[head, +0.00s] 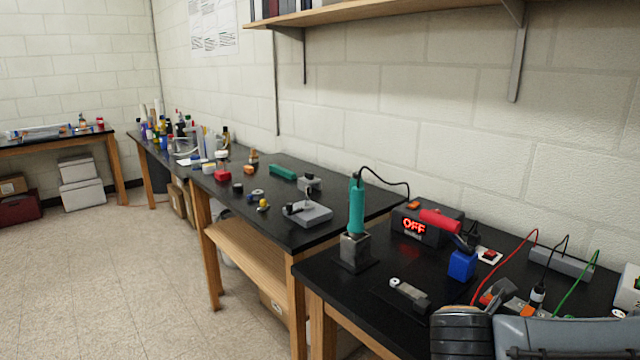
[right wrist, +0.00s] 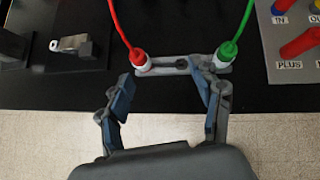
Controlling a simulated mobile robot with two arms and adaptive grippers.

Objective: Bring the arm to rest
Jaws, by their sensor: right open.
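My right gripper (right wrist: 166,88) is open in the right wrist view. Its two blue-padded fingers are spread apart over the front edge of the black bench, with no object gripped. A small grey bar (right wrist: 180,65) lies just ahead of the fingertips, carrying a red-wired plug (right wrist: 139,61) and a green-wired plug (right wrist: 227,53). The right fingertip overlaps the bar in the picture; I cannot tell whether they touch. In the head view my grey right arm (head: 570,338) reaches in at the bottom right, low over the bench edge. My left gripper is not in view.
The near black bench (head: 325,280) bears a teal-handled iron in a stand (head: 356,250), a station reading OFF (head: 424,228), a blue block (head: 462,265) and a grey power strip (head: 562,262). A wooden shelf (head: 390,15) hangs above. Open floor (head: 100,270) lies at left.

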